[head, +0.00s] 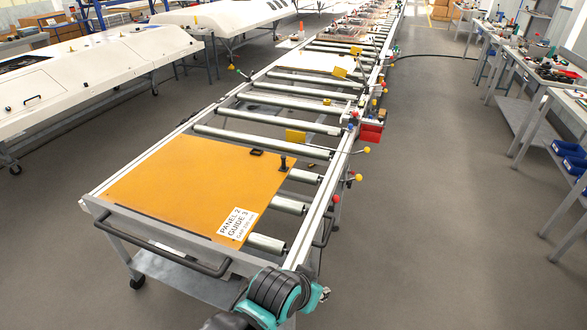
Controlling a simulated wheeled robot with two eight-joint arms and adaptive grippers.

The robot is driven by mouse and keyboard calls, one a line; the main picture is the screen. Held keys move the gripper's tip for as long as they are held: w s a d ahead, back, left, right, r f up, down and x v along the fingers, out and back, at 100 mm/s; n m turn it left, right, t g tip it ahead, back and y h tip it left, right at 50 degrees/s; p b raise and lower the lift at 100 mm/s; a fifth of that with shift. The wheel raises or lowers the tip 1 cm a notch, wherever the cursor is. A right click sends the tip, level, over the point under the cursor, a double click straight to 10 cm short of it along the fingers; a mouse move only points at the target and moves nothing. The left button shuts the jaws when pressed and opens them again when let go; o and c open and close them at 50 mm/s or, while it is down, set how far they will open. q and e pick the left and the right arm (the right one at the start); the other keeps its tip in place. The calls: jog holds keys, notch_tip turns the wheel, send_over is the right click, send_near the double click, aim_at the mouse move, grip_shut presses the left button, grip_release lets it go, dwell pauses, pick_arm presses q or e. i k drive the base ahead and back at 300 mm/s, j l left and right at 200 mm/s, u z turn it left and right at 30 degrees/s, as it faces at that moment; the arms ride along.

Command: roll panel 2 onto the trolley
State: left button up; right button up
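Panel 2 is a flat orange board (175,185) lying flat on the near-left part of the roller line. A white label reading "PANEL 2 GUIDE 3" (236,224) is on its near right corner. A small black upright knob (283,163) stands at its right edge, and a flat black piece (256,152) lies by its far right corner. A grey wheeled frame with a dark handle bar (165,249) and a lower shelf, seemingly the trolley, is at the near end. I cannot tell where it meets the roller line. Neither gripper can be made out.
A teal and black ribbed object (280,292) sits at the near right corner; I cannot tell whether it is mine. Levers with red and yellow knobs (357,177) and a red bin (371,132) line the right rail. Workbenches (545,90) stand right; the floor between (440,200) is clear.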

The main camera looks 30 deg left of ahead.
aim_at(219, 192)
jog(key=i+l+u, duration=0.2)
jog(key=i+l, duration=0.2)
jog(key=l, duration=0.25)
jog(key=i+l+u, duration=0.1)
jog(key=l, duration=0.25)
jog(key=i+l+u, duration=0.1)
jog(key=i+l, duration=0.15)
jog(key=i+l+u, duration=0.2)
jog(key=i, duration=0.35)
jog(key=i+l+u, duration=0.15)
jog(key=i, duration=0.35)
jog(key=i+j+u, duration=0.15)
jog(key=i+j, duration=0.4)
